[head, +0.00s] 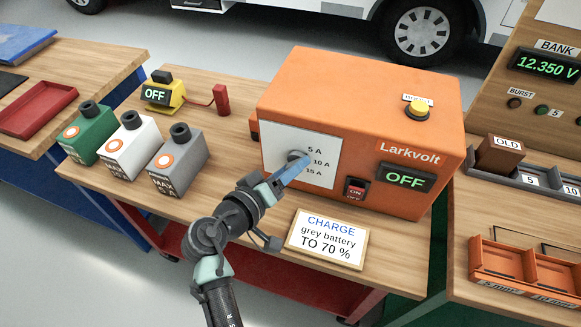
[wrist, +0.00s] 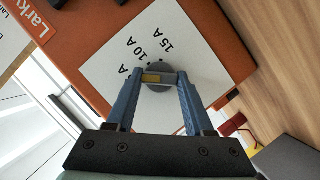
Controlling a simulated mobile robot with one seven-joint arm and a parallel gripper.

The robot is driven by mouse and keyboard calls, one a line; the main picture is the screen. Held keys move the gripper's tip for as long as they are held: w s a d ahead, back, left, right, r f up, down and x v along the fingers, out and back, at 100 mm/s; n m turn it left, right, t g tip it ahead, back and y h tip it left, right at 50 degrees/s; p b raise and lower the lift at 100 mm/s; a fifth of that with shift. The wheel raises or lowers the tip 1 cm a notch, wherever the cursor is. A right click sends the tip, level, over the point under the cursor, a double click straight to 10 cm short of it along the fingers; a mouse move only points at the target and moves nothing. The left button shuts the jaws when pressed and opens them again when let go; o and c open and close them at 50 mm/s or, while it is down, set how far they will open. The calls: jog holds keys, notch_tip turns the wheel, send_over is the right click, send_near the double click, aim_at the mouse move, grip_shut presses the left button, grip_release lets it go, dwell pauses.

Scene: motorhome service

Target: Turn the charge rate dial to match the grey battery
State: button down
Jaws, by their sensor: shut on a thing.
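The charge rate dial (head: 296,156) is a small grey round knob on the white front panel of the orange Larkvolt charger (head: 355,95). The panel's labels read 5 A, 10 A and 15 A. In the wrist view the dial (wrist: 160,84) has a yellow mark on its left part, on the side toward the lowest label; the exact setting is hard to tell. My gripper (head: 302,160) is shut on the dial, with a blue finger on each side in the wrist view (wrist: 158,90). The grey battery (head: 178,162) stands left of the charger; its MAX label is too small to read fully.
A white battery (head: 130,145) and a green battery (head: 90,132) stand beside the grey one. A card (head: 327,240) reads "CHARGE grey battery TO 70 %". The charger's display (head: 405,179) shows OFF, above right of a red switch (head: 355,189).

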jog(key=shift+c, duration=1.4)
grip_release()
jog(key=v, duration=1.3)
jog(key=shift+b, duration=0.3)
